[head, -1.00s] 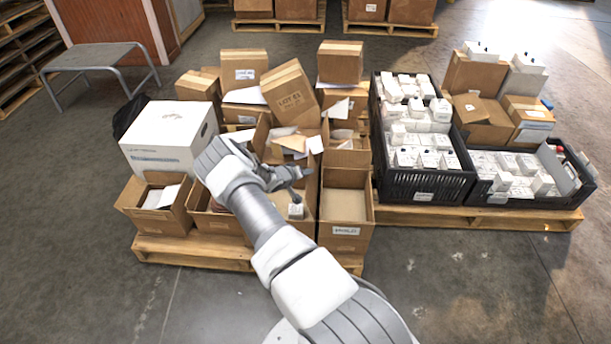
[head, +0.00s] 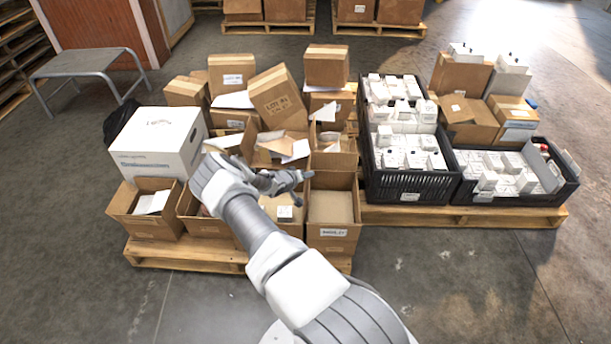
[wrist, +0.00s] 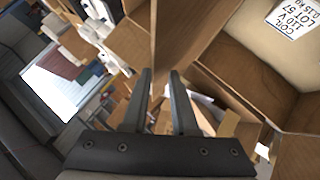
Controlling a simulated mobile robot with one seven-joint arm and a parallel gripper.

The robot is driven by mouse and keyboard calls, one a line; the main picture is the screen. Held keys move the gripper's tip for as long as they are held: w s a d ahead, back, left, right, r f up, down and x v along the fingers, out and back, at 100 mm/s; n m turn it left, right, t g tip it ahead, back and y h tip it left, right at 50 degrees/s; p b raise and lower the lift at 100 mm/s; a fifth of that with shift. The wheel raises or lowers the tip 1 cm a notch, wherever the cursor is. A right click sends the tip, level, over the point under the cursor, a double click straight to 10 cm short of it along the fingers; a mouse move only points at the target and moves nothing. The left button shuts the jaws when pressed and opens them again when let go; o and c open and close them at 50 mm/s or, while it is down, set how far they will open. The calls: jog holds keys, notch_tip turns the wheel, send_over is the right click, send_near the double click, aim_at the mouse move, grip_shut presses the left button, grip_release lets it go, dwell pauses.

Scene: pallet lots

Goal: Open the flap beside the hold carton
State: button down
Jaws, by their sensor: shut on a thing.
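An open carton (head: 331,235) with a white label on its front stands at the front right of the left pallet; its label is too small to read surely. Beside it on the left is another open carton holding a small white labelled box (head: 284,213). My gripper (head: 303,178) is over the back edge of these two cartons. In the wrist view my gripper (wrist: 161,76) is shut on a thin upright cardboard panel (wrist: 168,40), which looks like a flap between the cartons. My fingers and arm hide part of it in the head view.
A white box (head: 160,140) and several brown cartons crowd the left pallet (head: 180,257). Black crates (head: 405,184) of white boxes stand on the right pallet. A grey step stool (head: 85,66) is at the far left. The floor in front is clear.

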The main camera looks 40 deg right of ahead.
jog(key=shift+s+d, duration=0.3)
jog(key=c, duration=1)
grip_release()
jog(key=shift+c, duration=0.2)
jog(key=shift+f, duration=0.1)
jog(key=p+v, duration=0.7)
jog(key=v, duration=1)
jog(key=shift+w+a+r, duration=0.25)
jog(key=shift+a+r, duration=0.05)
jog(key=shift+a, duration=0.05)
